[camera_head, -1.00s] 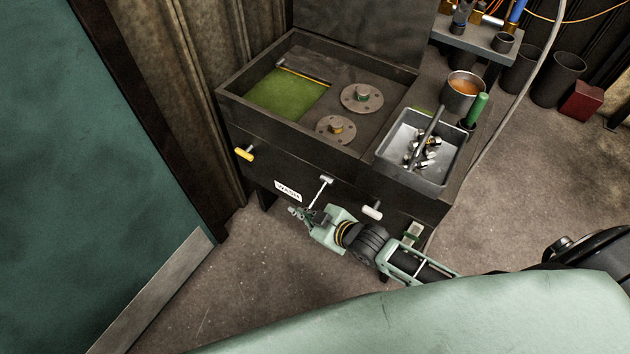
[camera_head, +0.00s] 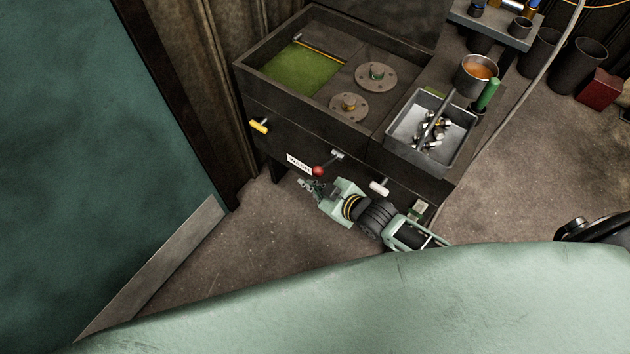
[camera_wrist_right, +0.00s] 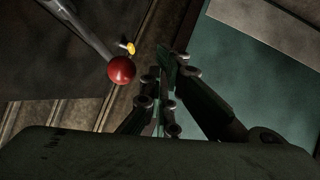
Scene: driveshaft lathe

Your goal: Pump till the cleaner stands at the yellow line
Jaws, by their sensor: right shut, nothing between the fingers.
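The dark wash tank (camera_head: 300,108) carries a WASH label (camera_head: 299,163). Green cleaner (camera_head: 300,72) lies at its left part, with a thin yellow line (camera_head: 322,50) along the far edge; I cannot tell if the surface exactly meets it. The pump lever (camera_head: 332,160) sticks out of the tank's front and ends in a red knob (camera_head: 318,171). My right gripper (camera_head: 310,187) is just below the knob, shut and empty. In the right wrist view the red knob (camera_wrist_right: 121,70) is left of my right fingertips (camera_wrist_right: 165,62), apart from them. My left gripper is out of view.
A yellow handle (camera_head: 258,126) and a white handle (camera_head: 380,187) stick out of the tank's front. A grey tray (camera_head: 460,143) of small metal parts, a pot of orange liquid (camera_head: 476,78) and a green-handled tool (camera_head: 488,94) are at the right. Floor is clear at lower left.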

